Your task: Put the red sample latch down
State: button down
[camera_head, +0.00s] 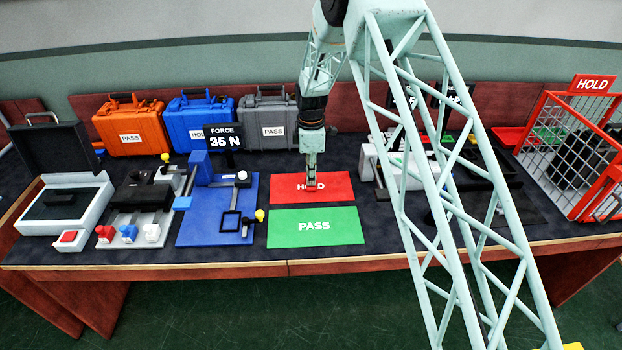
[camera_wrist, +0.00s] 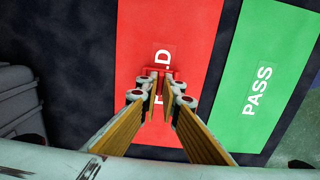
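The red sample latch (camera_wrist: 158,71) shows as a small red piece at my fingertips, over the red HOLD mat (camera_wrist: 188,25). It partly covers the mat's lettering. My gripper (camera_wrist: 161,84) points down at the HOLD mat, with a narrow gap between its fingers. I cannot tell whether the fingers press on the latch or stand just clear of it. In the head view my gripper (camera_head: 311,182) is low over the middle of the HOLD mat (camera_head: 336,185); the latch there is too small and too close in colour to make out surely.
The green PASS mat (camera_head: 347,226) is bare, in front of the HOLD mat. A blue force fixture (camera_head: 200,222) stands left of the mats, and black equipment (camera_head: 480,165) to the right. Orange (camera_head: 132,125), blue (camera_head: 195,120) and grey (camera_head: 262,125) cases line the back. A red HOLD cage (camera_head: 560,150) stands far right.

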jog(key=shift+f, duration=0.2)
jog(key=c, duration=2.9)
grip_release()
jog(key=shift+o, duration=0.2)
jog(key=shift+r, duration=0.2)
notch_tip(320, 180, up, 12)
jog(key=p, duration=0.1)
jog(key=shift+p, duration=0.35)
jog(key=shift+r, duration=0.1)
